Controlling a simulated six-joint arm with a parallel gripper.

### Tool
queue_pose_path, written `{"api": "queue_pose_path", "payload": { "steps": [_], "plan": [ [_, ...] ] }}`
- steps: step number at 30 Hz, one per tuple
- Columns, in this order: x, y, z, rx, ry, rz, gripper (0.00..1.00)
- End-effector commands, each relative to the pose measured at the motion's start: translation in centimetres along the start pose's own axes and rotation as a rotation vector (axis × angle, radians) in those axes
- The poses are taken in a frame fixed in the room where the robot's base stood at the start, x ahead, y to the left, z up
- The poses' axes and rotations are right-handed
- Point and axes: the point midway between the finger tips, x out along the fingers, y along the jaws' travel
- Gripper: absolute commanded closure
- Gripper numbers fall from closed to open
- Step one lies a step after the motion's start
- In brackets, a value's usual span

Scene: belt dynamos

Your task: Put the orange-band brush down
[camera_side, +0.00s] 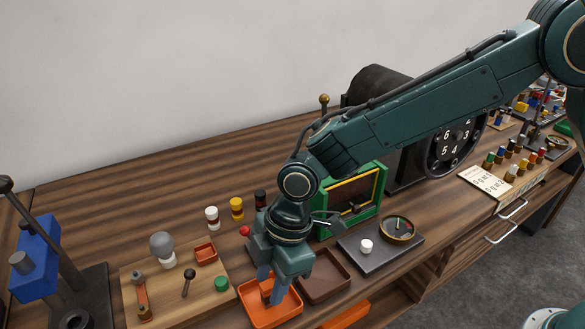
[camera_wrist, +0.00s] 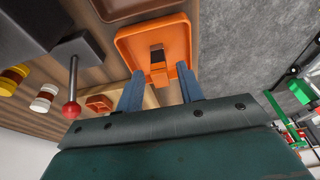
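The orange-band brush, a small dark block (camera_side: 266,283), is at the orange tray (camera_side: 262,316) in the side view. In the wrist view the brush (camera_wrist: 157,58) shows dark against the floor of the orange tray (camera_wrist: 127,42), with an orange part on its near side. My gripper (camera_side: 272,289) points down over this tray. In the wrist view its two blue-grey fingers (camera_wrist: 159,70) stand apart, with a gap on both sides of the brush. The fingers do not appear to touch it. Its exact contact with the tray floor is hard to see.
A brown tray (camera_side: 325,278) sits right of the orange tray. A wooden board (camera_side: 205,283) with a green knob (camera_side: 221,284) and a small lever lies left. A green-framed box (camera_side: 378,190) and a dark plate with a gauge (camera_side: 397,228) stand behind and right. A red-ball lever (camera_wrist: 71,110) is close to my gripper.

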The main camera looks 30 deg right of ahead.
Motion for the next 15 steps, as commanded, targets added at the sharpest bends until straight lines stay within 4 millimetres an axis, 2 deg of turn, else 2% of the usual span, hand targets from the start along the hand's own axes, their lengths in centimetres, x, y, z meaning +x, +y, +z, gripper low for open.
{"api": "queue_pose_path", "payload": {
  "steps": [15],
  "plan": [
    [-7.8, 0.1, -0.1, -0.001, 0.003, 0.005, 0.63]
  ]
}}
